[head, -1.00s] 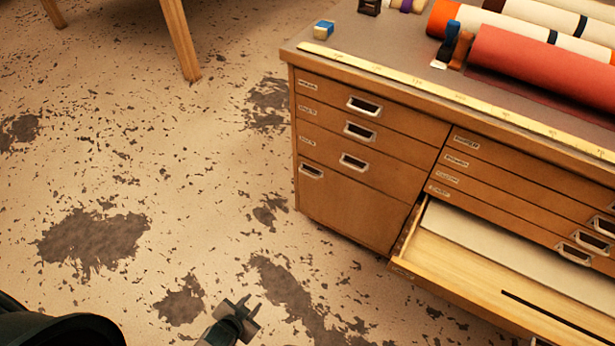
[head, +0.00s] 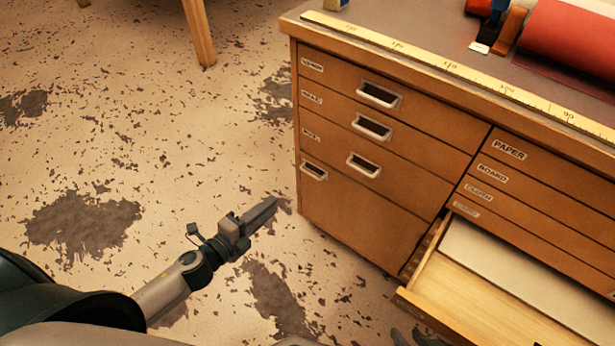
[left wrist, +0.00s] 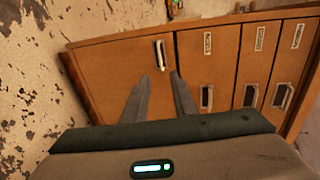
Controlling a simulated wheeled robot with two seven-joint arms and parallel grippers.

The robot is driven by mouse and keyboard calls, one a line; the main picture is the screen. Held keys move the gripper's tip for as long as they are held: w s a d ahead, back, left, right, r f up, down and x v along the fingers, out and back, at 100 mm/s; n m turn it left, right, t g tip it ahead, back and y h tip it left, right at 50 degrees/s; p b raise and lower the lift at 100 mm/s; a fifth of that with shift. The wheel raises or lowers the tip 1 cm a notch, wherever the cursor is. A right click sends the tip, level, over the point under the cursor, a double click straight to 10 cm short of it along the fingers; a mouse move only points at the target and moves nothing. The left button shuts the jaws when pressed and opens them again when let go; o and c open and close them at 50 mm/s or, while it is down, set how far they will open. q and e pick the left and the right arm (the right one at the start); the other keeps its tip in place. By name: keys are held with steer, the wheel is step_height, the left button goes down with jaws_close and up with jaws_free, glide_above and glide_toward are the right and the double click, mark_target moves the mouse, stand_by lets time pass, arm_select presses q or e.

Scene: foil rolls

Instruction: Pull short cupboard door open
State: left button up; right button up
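The short cupboard door (head: 350,220) is the plain wooden panel at the lower left of the cabinet, shut flush with its front. Its pale metal handle (head: 313,170) sits at the upper left corner. In the left wrist view the door (left wrist: 112,75) is at the left, with its handle (left wrist: 160,55) just beyond the fingertips. My left gripper (head: 270,205) is in front and to the left of the door, apart from it. In the left wrist view its two fingers (left wrist: 160,76) are spread and empty. My right gripper (head: 418,338) barely shows at the bottom edge; its opening is unclear.
An open drawer (head: 440,288) sticks out to the right of the door. Shut drawers with metal handles (head: 373,127) lie above it. The worktop carries a yellow ruler (head: 420,62) and a red roll (head: 575,45). The floor (head: 160,130) left of the cabinet is clear.

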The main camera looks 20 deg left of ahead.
arm_select(q)
steer(key=shift+w, duration=0.1)
steer(key=b+x, duration=0.1)
steer(key=x, duration=1.6)
steer(key=shift+w, duration=0.1)
jaws_close()
stand_by(1.4)
